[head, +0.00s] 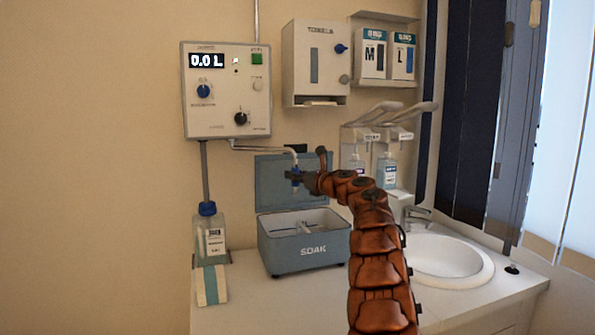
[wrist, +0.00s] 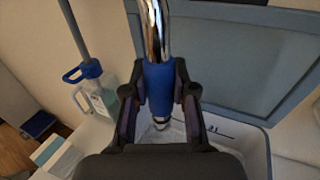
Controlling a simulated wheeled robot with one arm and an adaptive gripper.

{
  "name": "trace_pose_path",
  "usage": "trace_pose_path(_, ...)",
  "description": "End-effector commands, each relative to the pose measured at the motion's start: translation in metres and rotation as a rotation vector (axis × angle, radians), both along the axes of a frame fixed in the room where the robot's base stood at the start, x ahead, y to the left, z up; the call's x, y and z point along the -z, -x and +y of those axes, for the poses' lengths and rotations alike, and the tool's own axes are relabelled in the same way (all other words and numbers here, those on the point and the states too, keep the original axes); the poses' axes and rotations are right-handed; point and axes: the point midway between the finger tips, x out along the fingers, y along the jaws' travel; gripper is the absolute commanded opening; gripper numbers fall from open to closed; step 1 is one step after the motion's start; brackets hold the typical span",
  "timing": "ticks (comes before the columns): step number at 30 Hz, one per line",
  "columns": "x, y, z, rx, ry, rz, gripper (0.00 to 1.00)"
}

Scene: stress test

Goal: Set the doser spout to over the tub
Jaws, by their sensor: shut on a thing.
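The doser (head: 226,90) is a pale wall box with a display reading 0.0 L. Its thin metal spout (head: 262,149) runs out to the right and bends down to a blue sleeve. My gripper (head: 295,181) is shut on this blue sleeve (wrist: 160,88), with a finger on each side in the wrist view. The grey-blue tub (head: 305,248), marked SOAK, stands on the counter with its lid (head: 272,190) raised at the back. In the wrist view the spout's tip (wrist: 161,123) appears above the tub's opening; my gripper hides part of the tub there.
A bottle with a blue cap (head: 209,238) stands left of the tub under the doser's pipe, with a small box (head: 211,285) in front. A sink (head: 450,262) lies to the right. Pump dispensers (head: 386,170) and a towel dispenser (head: 316,65) hang on the wall behind.

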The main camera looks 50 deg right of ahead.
Motion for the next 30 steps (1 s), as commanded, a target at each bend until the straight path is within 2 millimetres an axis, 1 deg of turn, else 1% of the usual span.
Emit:
trace_pose_path(1, -0.0027, -0.0045, 0.0029, -0.014, 0.001, 0.0, 0.0)
trace_pose_path(6, -0.0012, -0.008, 0.002, -0.031, 0.0, -0.001, 0.0)
trace_pose_path(23, 0.0002, -0.0085, 0.0006, -0.037, 0.001, 0.0, 0.0)
trace_pose_path(24, 0.0002, -0.0085, 0.0006, -0.037, 0.001, 0.0, 0.28)
trace_pose_path(30, 0.0001, -0.007, -0.0008, -0.034, 0.001, 0.0, 0.49)
